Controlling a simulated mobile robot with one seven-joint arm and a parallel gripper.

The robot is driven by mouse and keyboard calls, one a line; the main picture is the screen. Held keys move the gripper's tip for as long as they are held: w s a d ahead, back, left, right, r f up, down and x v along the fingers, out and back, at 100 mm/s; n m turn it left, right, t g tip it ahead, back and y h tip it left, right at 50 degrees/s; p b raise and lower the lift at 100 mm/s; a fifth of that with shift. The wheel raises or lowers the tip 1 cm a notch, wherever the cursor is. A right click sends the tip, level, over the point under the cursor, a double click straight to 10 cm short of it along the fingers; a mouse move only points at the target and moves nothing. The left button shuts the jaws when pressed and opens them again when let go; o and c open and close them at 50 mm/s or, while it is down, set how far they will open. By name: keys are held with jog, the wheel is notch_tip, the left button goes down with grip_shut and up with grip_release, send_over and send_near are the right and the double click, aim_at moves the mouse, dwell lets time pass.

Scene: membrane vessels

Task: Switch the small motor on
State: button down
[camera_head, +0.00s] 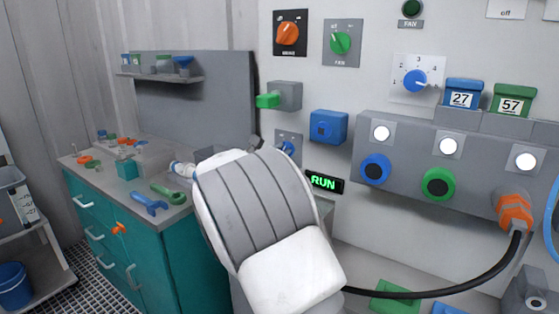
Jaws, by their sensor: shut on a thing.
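My white and grey arm fills the lower middle of the head view and hides my gripper, so its fingers and what they touch cannot be seen. A blue rotary knob (288,147) on a small grey plate shows just past the top right of my arm, partly covered by it. Right below it, a black sign (324,181) glows green with the word RUN. No label naming the small motor is readable. Whether my gripper touches the knob is hidden.
The wall holds an orange knob (288,33), a green knob (341,43), a blue dial (415,81), a green lever (268,100) and a blue box (328,127). A black cable (430,293) runs from an orange connector (513,211). A teal workbench (130,240) stands left.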

jog(key=shift+m+b, duration=0.3)
jog(key=shift+m, duration=0.1)
jog(key=c, duration=0.9)
grip_release()
jog(key=shift+o, duration=0.2)
jog(key=p+v, duration=0.2)
jog(key=v, duration=1.5)
jog(key=shift+s, duration=0.3)
jog(key=shift+a, duration=0.15)
